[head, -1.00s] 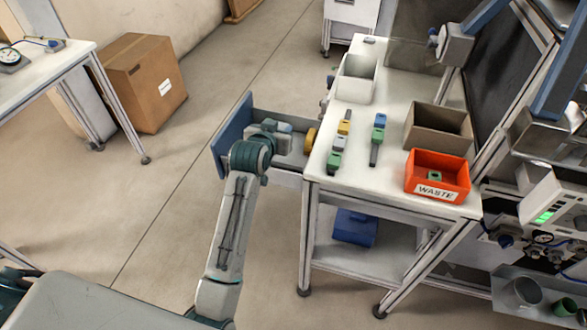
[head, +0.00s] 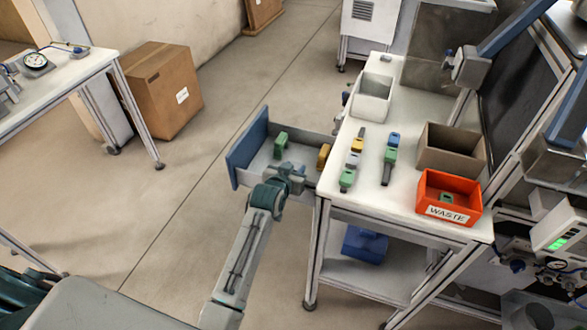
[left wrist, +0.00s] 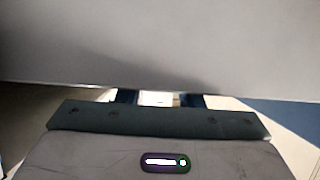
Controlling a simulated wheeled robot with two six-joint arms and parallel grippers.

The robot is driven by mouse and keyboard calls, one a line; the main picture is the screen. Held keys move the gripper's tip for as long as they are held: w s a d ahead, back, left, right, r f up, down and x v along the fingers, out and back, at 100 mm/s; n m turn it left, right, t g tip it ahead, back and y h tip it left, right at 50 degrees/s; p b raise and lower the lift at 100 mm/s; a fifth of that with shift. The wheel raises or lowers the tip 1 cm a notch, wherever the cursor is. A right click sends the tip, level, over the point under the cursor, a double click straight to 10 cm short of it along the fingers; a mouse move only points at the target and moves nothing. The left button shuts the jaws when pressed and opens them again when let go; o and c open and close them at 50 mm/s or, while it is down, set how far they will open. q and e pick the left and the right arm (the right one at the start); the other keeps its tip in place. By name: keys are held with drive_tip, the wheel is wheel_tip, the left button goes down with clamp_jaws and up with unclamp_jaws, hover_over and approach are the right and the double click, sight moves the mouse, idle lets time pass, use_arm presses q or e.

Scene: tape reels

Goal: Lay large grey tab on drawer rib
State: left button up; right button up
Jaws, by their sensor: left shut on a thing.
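My left gripper (head: 290,176) is at the near side wall of the open drawer (head: 249,177), pointing in toward it. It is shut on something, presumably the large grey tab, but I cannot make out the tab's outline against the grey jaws. In the drawer, a green tab (head: 281,145) stands near the blue front and a yellow tab (head: 323,156) stands by the table end. The drawer rib is not distinguishable. In the left wrist view a broad light grey surface (left wrist: 160,45) fills the top; I cannot tell what it is. My right gripper is not in view.
An orange waste bin (head: 447,213), a brown bin (head: 450,152) and a whitish bin (head: 372,111) stand there too. Floor left of the drawer is clear.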

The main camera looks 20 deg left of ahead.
use_arm(q)
drive_tip(key=shift+f, duration=0.6)
drive_tip(key=o, duration=0.9)
drive_tip(key=shift+r, duration=0.1)
drive_tip(key=shift+r, duration=0.45)
drive_tip(key=b+v, duration=0.1)
drive_tip(key=v, duration=1.1)
drive_tip(key=shift+r, duration=0.15)
